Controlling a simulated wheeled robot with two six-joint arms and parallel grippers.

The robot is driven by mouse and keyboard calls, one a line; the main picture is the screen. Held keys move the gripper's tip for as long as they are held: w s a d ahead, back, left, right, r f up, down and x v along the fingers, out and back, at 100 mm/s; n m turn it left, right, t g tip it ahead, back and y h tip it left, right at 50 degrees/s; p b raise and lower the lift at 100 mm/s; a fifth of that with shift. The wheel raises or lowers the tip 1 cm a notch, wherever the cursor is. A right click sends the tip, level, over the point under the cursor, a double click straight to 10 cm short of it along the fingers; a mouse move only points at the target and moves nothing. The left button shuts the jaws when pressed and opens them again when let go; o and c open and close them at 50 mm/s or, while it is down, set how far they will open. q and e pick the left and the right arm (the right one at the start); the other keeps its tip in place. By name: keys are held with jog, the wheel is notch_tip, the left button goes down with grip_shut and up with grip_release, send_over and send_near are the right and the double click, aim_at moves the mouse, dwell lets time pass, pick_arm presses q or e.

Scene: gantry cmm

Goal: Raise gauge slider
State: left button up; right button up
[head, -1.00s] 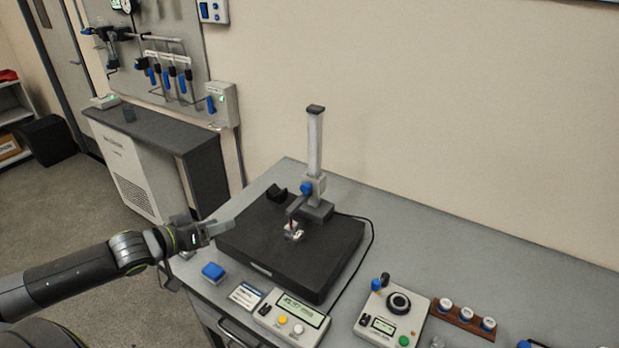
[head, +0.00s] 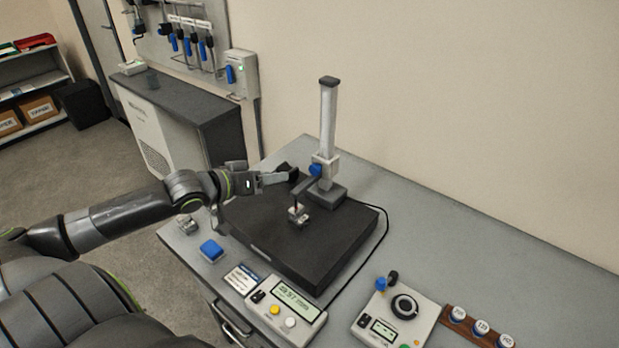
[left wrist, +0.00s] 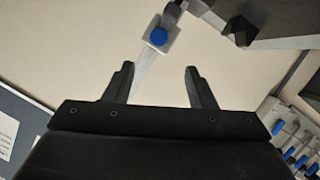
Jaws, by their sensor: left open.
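The gauge slider (head: 325,163) is a light grey block with a blue knob (head: 315,170), low on the upright silver column (head: 327,115) of the height gauge. Its arm reaches forward over a small metal part (head: 298,214) on the black plate (head: 262,231). My left gripper (head: 289,177) is a short way left of the knob, apart from it in the picture. In the left wrist view my left gripper (left wrist: 158,85) is open and empty, with the slider's blue knob (left wrist: 158,37) beyond and between its fingertips. My right gripper is not in view.
A readout box (head: 285,308) and a dial controller (head: 398,318) stand along the bench front. A cable (head: 384,235) runs beside the plate. The bench (head: 480,240) is clear on the right.

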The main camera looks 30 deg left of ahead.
pick_arm(q)
send_near(313, 170)
jog(key=x, duration=0.9)
jog(key=shift+a, duration=0.1)
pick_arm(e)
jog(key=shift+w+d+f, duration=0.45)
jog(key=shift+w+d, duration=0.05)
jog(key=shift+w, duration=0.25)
pick_arm(q)
jog(key=shift+s, duration=0.1)
jog(key=shift+c, duration=0.2)
